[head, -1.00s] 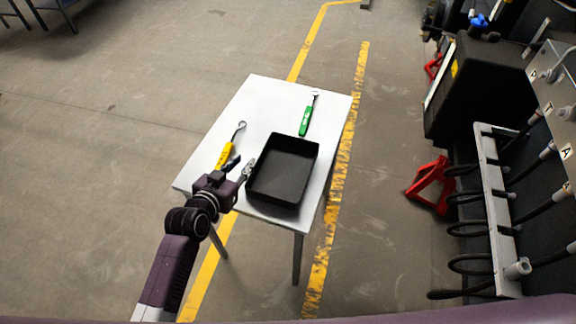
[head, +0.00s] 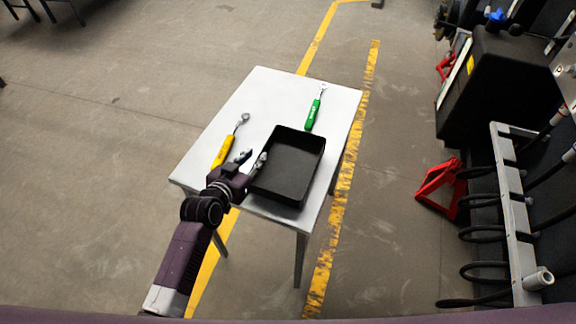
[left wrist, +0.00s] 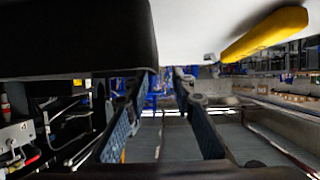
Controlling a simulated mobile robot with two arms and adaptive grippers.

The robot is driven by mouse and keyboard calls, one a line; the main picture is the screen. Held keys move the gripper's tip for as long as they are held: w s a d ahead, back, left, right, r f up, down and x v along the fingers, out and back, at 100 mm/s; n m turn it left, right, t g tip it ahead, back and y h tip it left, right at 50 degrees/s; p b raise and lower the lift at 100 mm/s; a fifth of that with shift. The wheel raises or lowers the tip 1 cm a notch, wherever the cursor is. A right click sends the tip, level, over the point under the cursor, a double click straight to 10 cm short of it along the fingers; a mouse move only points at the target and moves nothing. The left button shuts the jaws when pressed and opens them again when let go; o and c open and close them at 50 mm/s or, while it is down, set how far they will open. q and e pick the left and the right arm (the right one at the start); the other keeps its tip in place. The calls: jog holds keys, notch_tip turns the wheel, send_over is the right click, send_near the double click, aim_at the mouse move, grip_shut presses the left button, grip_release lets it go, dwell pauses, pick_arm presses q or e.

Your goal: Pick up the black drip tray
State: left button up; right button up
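The black drip tray (head: 290,170) is a shallow rectangular pan on the small white table (head: 262,90). In the left wrist view the tray (left wrist: 75,40) fills the upper left as a dark block. My left gripper (head: 252,159) is open at the tray's left side, with one finger by the tray's left rim and the other to its left. In the left wrist view both fingers of the gripper (left wrist: 160,85) stand apart with nothing gripped. Whether a finger touches the tray I cannot tell. My right gripper is not in view.
A yellow-handled tool (head: 223,152) lies left of the tray, close to my left gripper. A green-handled tool (head: 313,113) lies behind the tray. A red stand (head: 440,188) and dark machinery (head: 495,85) are on the right. Open floor lies left of the table.

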aim_at(262, 151)
pick_arm(q)
jog(key=shift+x, duration=2.4)
jog(key=shift+s+d+f, duration=0.1)
jog(key=shift+d+f, duration=0.05)
grip_shut()
